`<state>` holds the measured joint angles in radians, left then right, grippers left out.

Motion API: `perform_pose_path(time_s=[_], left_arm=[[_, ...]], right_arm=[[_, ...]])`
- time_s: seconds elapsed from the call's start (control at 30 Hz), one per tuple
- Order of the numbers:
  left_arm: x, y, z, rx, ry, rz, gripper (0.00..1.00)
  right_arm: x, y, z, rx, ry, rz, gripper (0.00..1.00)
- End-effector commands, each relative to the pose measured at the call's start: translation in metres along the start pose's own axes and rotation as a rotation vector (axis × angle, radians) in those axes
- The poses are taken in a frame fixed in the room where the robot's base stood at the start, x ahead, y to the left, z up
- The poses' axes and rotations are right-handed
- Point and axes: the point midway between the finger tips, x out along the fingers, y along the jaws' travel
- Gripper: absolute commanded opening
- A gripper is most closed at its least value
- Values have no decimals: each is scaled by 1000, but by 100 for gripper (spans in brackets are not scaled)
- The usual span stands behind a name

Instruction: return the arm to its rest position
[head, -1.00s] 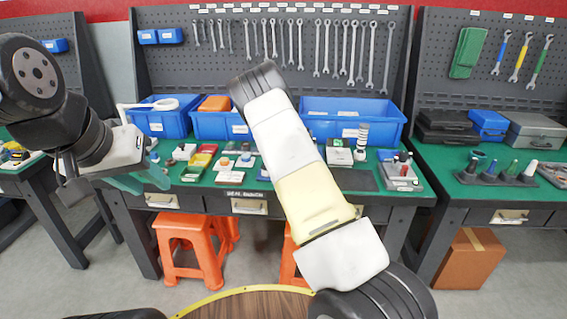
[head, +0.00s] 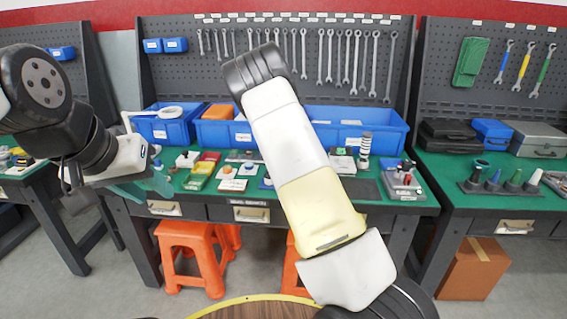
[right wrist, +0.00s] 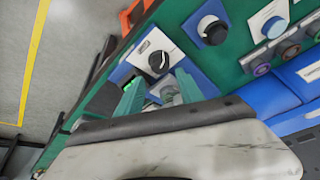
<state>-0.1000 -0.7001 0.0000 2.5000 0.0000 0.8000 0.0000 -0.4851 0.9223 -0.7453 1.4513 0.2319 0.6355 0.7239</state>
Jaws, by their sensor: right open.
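My right arm crosses the middle of the head view, with its white and cream links in front of the workbench (head: 400,203); its gripper is hidden there. In the right wrist view, the right gripper (right wrist: 160,88) has two green fingers spread apart with nothing held between them. Beyond the fingertips is a small block with a black knob (right wrist: 158,62); I cannot tell the gap to it. My left gripper (head: 148,186) is at the left of the head view, above the bench's left end, with teal fingers partly seen. I cannot tell whether they are spread.
Blue bins (head: 355,131) stand along the back of the bench below hanging wrenches (head: 325,60). Small knobs and switch blocks (head: 232,172) cover the bench top. Orange stools (head: 192,258) stand below. A second bench (head: 460,178) at right carries cases and cones.

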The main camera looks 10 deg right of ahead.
Motion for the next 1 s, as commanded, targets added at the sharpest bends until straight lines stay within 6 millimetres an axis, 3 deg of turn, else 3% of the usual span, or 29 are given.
perform_pose_path(time_s=[0.17,0.27,0.47,0.67,0.8,1.0], left_arm=[[0,0,0,0,0,0,36],[0,0,0,0,0,0,36],[0,0,0,0,0,0,36],[0,0,0,0,0,0,36],[0,0,0,0,0,0,36],[0,0,0,0,0,0,36]], right_arm=[[-7,5,0,2,-14,-10,44],[-28,16,-1,3,-51,-39,44],[-103,54,14,-43,-162,-158,44],[-185,94,43,-158,-221,-301,44],[-239,126,70,-266,-219,-396,44],[-305,177,117,-452,-155,-502,44]])
